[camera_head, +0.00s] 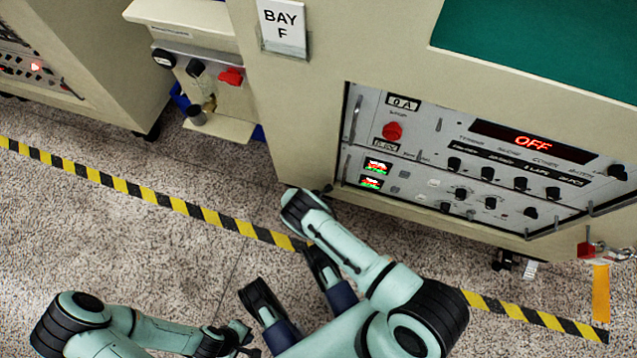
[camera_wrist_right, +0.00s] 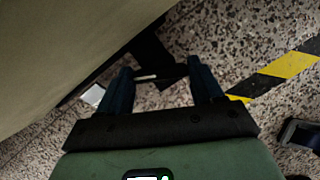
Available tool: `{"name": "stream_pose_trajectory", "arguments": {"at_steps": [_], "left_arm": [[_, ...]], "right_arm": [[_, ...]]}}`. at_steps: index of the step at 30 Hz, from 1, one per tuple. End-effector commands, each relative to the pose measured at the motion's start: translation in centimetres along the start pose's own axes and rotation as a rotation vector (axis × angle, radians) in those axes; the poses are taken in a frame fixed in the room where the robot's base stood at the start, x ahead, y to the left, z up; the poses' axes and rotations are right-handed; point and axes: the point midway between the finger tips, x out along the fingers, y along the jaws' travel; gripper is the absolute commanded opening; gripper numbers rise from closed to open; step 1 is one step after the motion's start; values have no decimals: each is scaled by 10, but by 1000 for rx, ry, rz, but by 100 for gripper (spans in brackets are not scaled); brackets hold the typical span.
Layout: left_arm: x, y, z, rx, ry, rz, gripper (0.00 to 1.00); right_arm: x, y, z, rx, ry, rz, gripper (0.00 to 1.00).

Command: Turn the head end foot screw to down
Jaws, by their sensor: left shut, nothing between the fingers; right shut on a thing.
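A dark foot part (camera_wrist_right: 152,50) under the cabinet's lower edge shows in the right wrist view, with a thin pale-edged piece (camera_wrist_right: 147,77) below it. My right gripper (camera_wrist_right: 160,80) has its fingers on either side of this piece and is shut on it. The grip itself is dark, and I cannot read which way the screw is turned. In the head view my right wrist (camera_head: 305,210) is low at the near left corner of the Bay F cabinet (camera_head: 300,120) and hides the foot there. My left gripper (camera_head: 240,340) is shut and empty at the lower left, away from the cabinet.
A control panel (camera_head: 470,165) with a red OFF display is on the cabinet front. Another dark foot (camera_head: 505,260) shows under the cabinet at right, near an orange tag (camera_head: 600,293). A yellow-black floor stripe (camera_head: 180,205) runs past my arms. Speckled floor (camera_head: 110,250) at left is clear.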

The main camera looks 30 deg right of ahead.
Motion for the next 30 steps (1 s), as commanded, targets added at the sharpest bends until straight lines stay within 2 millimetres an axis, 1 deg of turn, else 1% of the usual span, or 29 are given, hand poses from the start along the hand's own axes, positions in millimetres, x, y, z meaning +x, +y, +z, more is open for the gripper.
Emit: {"name": "stream_pose_trajectory", "arguments": {"at_steps": [6, 15, 21, 30], "left_arm": [[0, 0, 1, -1, -2, -1, 0], [0, 0, 0, 0, -1, 0, 0], [0, 0, 0, 1, -1, 0, 0], [0, 0, 0, 1, 0, 0, 0]], "right_arm": [[0, 2, 1, 193, 2, -76, 36], [1, 3, 1, 417, 2, -171, 36], [0, 4, 1, 519, 1, -213, 36], [0, 4, 1, 589, 1, -242, 36]]}}
